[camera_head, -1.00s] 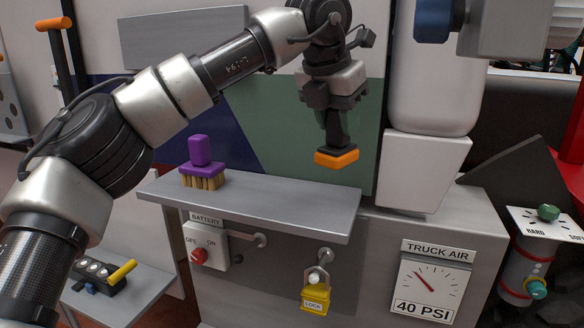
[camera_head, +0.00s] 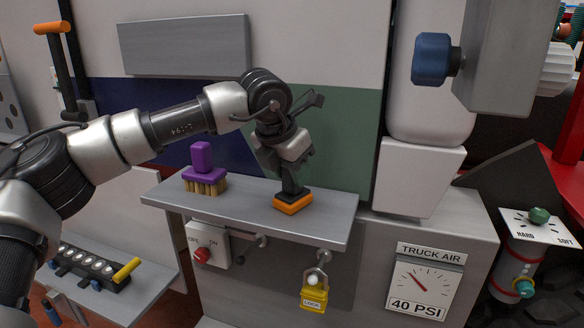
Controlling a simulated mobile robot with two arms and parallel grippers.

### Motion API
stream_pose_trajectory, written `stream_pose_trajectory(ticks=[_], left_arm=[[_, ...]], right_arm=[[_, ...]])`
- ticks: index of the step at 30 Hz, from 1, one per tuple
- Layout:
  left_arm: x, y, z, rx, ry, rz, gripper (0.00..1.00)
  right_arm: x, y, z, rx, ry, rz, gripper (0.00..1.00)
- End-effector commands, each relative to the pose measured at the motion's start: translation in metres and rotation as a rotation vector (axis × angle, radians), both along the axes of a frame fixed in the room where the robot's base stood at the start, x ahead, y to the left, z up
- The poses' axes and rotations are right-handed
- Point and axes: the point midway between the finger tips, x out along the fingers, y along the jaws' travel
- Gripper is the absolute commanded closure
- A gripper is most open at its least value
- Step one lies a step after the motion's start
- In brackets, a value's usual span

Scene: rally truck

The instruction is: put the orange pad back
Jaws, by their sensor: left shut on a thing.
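The orange pad (camera_head: 293,202) is a small flat block with a black handle on top. It is at the grey shelf (camera_head: 240,212), right of the shelf's middle. Its underside appears to touch or almost touch the shelf top; I cannot tell which. My left gripper (camera_head: 290,172) points down and is shut on the pad's handle. The arm partly hides the wall behind. My right gripper is not in view.
A purple brush (camera_head: 203,168) stands on the shelf's left part, left of the pad. Below the shelf hang a battery switch (camera_head: 208,246) and a yellow lock (camera_head: 314,292). A white container (camera_head: 418,175) stands right of the shelf. The shelf's right end is clear.

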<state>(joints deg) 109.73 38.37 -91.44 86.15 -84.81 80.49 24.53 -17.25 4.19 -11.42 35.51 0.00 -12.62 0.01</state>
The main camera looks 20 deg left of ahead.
Motion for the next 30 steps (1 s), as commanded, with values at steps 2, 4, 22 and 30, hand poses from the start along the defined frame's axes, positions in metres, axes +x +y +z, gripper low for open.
stream_pose_trajectory(ticks=[2,4,22,30], left_arm=[[0.0,0.0,-0.003,0.001,0.005,0.0,0.55],[0.0,0.0,-0.002,0.001,0.005,0.0,0.44],[-0.014,0.006,0.033,-0.002,-0.003,0.001,0.39],[-0.034,0.014,0.085,0.0,0.0,-0.001,0.39]], right_arm=[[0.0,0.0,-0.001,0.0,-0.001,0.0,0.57],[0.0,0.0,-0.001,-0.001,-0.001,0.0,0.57],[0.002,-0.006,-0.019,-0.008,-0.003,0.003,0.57],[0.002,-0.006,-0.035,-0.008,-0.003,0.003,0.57]])
